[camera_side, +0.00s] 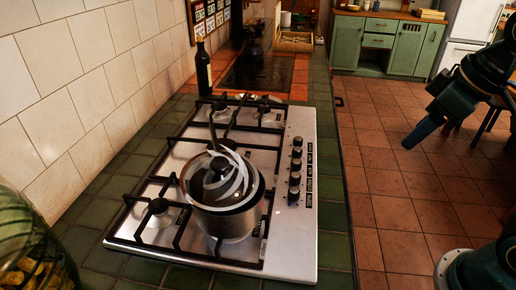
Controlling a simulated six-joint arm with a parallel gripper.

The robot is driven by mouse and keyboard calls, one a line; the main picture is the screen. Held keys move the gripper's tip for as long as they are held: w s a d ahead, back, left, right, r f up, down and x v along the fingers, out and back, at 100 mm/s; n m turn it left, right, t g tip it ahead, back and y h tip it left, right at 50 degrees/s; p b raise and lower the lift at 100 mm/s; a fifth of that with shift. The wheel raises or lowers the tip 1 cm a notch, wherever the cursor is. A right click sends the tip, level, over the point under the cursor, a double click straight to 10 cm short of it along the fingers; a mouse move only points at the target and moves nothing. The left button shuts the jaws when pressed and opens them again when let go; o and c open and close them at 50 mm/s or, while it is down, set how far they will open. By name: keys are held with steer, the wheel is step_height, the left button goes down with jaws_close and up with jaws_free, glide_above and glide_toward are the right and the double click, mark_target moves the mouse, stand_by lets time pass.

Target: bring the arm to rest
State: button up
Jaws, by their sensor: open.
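My gripper (423,133) is at the right of the side view, out over the tiled floor and clear of the counter. It points down and to the left, and nothing shows in it. The gap between its fingers is hard to make out at this size. My gripper is well apart from the pot and the hob.
A dark bottle (203,68) stands by the tiled wall behind the hob. A glass jar (28,245) is at the lower left. Black knobs (295,167) line the hob's right side. Green cabinets (385,45) stand at the back. The floor (390,185) between counter and arm is clear.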

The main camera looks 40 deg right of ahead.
steer(key=shift+m+t, duration=0.5)
steer(key=shift+m, duration=0.3)
steer(key=shift+s+d+f, duration=0.15)
steer(key=shift+s, duration=0.6)
steer(key=shift+s+d+f, duration=0.1)
steer(key=shift+s+f, duration=0.05)
steer(key=shift+s, duration=0.6)
steer(key=shift+s+d+f, duration=0.15)
steer(key=shift+s, duration=0.6)
